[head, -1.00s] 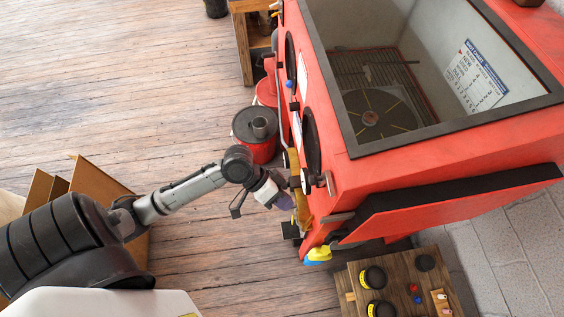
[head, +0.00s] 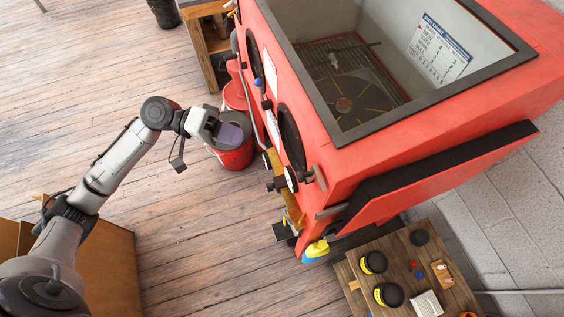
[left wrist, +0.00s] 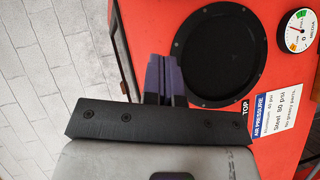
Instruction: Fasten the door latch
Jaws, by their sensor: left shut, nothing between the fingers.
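The door (head: 440,182), red with a black edge, is on the near right side of the red cabinet (head: 352,165). My right gripper is not in view.
Red buckets (head: 236,158) stand left of the cabinet. A wooden bench (head: 350,275) with black-and-yellow jars (head: 388,295) stands below it, near a yellow-blue bottle (head: 316,250). A brown box (head: 105,265) is at lower left. Wooden floor between is clear.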

